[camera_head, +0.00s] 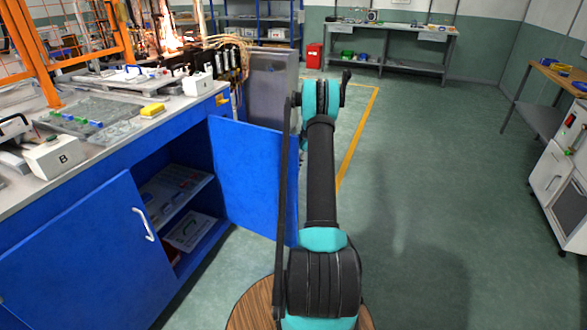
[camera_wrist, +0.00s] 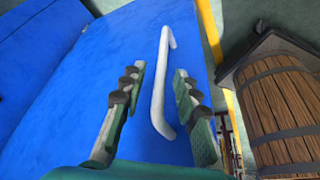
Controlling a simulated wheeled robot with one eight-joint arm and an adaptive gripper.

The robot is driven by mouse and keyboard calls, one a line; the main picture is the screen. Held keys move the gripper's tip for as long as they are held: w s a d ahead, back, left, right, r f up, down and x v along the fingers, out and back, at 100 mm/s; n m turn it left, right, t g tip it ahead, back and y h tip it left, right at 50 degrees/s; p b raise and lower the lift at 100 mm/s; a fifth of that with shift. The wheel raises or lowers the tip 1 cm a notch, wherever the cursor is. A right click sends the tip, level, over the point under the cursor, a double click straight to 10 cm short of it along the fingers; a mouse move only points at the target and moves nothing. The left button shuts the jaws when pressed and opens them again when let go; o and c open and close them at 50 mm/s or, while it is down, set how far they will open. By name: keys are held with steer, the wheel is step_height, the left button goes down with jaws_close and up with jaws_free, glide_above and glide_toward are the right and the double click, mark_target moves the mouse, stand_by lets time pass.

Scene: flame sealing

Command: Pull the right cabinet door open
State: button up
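The blue right cabinet door (camera_head: 247,178) stands swung out from the cabinet, and the shelves behind it show. Its outer face and white handle are hidden in the head view. In the wrist view the blue door panel (camera_wrist: 95,65) carries a white bar handle (camera_wrist: 159,95). My gripper (camera_wrist: 157,80) is open, with one finger on each side of the handle and gaps between fingers and bar. In the head view my arm hides the gripper.
The left cabinet door (camera_head: 90,260) is shut, with its own white handle (camera_head: 143,224). A cluttered worktop (camera_head: 195,110) lies above. A round wooden top (camera_head: 245,305) is near my arm's base. The green floor (camera_head: 430,190) to the right is clear.

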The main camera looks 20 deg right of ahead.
steer(key=v, duration=1.1)
steer(key=shift+d+r, duration=0.1)
